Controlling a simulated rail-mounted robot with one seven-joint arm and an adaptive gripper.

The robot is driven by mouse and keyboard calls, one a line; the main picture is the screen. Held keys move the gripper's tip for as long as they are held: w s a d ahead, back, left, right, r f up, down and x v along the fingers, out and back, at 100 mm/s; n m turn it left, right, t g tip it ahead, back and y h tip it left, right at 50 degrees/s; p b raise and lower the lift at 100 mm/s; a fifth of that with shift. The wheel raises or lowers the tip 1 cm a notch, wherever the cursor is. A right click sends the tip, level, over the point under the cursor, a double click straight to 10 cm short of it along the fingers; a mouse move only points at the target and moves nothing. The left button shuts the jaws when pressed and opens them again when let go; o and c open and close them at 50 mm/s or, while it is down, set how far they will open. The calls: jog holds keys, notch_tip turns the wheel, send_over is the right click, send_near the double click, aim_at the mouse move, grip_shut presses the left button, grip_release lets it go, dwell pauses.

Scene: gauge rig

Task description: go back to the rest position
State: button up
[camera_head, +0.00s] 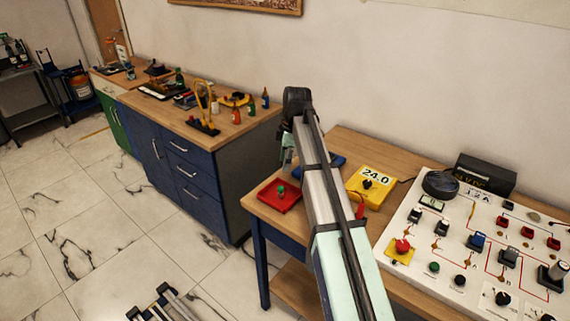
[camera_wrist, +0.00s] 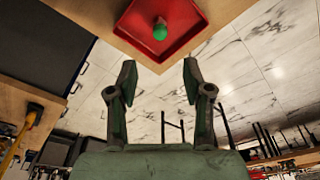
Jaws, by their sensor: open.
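My gripper (camera_wrist: 160,78) is open, with its two fingers spread apart and nothing between them in the wrist view. A red square tray (camera_wrist: 185,48) with a green knob-like piece (camera_wrist: 160,30) lies beyond the fingertips in that view, apart from them. In the head view the red tray (camera_head: 270,202) sits at the left front corner of the wooden table, with the green piece (camera_head: 281,190) on it. My arm reaches over the table, and its wrist end is above and behind the tray. My gripper is mostly hidden behind my arm there.
A yellow gauge box (camera_head: 380,181) reading 24.0 and a blue item (camera_head: 328,163) lie beside my arm. A white switch panel (camera_head: 450,265) fills the table's right. A blue cabinet (camera_head: 185,175) with bottles and tools stands left, across a gap of open floor.

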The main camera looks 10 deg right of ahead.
jog(key=a+f+m+t+y+b, duration=0.1)
jog(key=a+f, duration=0.6)
jog(key=a, duration=0.3)
jog(key=a+f+m+y+b, duration=0.1)
jog(key=a+f, duration=0.7)
jog(key=a, duration=0.1)
jog(key=s+a+f+m, duration=0.2)
jog(key=s+a+f, duration=0.15)
jog(key=f, duration=0.35)
jog(key=s+d+f+m+g+h+p, duration=0.1)
jog(key=s+d+f+m+g, duration=0.3)
jog(key=s+f, duration=0.6)
jog(key=s+d+f+m+t+h, duration=0.1)
jog(key=s+d+f+m, duration=0.1)
jog(key=s+d+f, duration=0.7)
jog(key=s+d+f+m+g+h+p, duration=0.1)
jog(key=s+d+f+m+g, duration=0.15)
jog(key=s+f, duration=0.75)
jog(key=s+d+m+g, duration=0.1)
jog(key=s+d+m, duration=0.1)
jog(key=s, duration=0.8)
jog(key=s+d+m+g, duration=0.1)
jog(key=s+d+m, duration=0.1)
jog(key=s, duration=0.9)
jog(key=shift+d+h, duration=0.3)
jog(key=shift+d, duration=0.1)
